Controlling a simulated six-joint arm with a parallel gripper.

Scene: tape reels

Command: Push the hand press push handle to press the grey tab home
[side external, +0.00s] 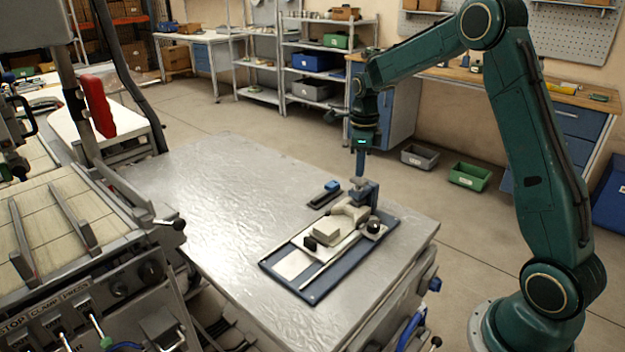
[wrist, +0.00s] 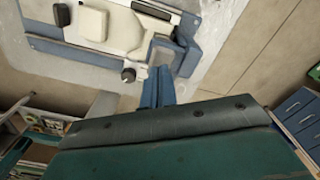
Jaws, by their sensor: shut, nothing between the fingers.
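The hand press sits on a blue base plate (side external: 312,297) on the metal table, with a cream body (side external: 345,216) and a blue upright block (side external: 371,193) at its far end. In the wrist view its cream body (wrist: 122,32) and blue block (wrist: 188,30) show at the top. A grey piece (wrist: 163,47), perhaps the push handle, lies just beyond my fingertips. My gripper (side external: 361,172) points down, shut and empty, just above the blue block. In the wrist view the blue fingers (wrist: 158,84) reach toward the press; contact is unclear. I cannot make out the grey tab.
A small dark holder with a blue top (side external: 326,193) stands left of the press. The metal table (side external: 215,210) is bare on its left half. Grey and green bins (side external: 470,176) sit on the floor behind.

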